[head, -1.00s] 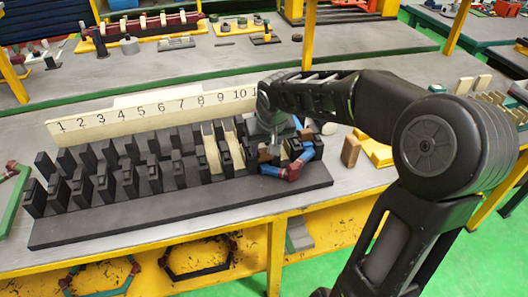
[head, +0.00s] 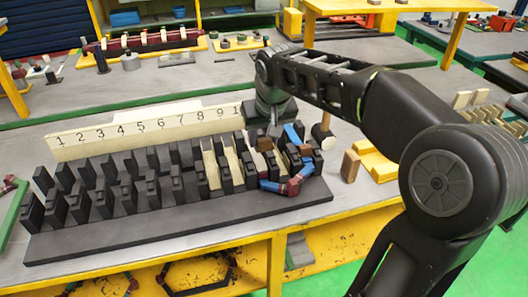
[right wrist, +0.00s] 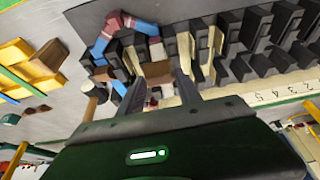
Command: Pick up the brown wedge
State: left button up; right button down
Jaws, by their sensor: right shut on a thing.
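The brown wedge (right wrist: 157,71) sits between the two fingertips of my right gripper (right wrist: 158,82) in the right wrist view. My right gripper is shut on it, above the right end of the black slotted stator block (head: 150,225). In the head view the gripper (head: 268,128) is beside the number strip's right end, and its hand and arm partly hide that end. A blue and dark red coil (head: 270,186) loops around the slots there. Pale liners (head: 211,165) stand in some slots. My left gripper is not in view.
The number strip (head: 130,135) stands behind the block. A brown block (head: 350,165), a mallet (head: 323,133) and a yellow tray (head: 378,165) are to the right. Coils hang under the yellow table edge.

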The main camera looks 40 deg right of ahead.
aim_at(265, 148)
jog(key=shift+r, duration=0.75)
jog(key=shift+f, duration=0.2)
jog(key=shift+f+b, duration=2.7)
jog(key=shift+f, duration=0.4)
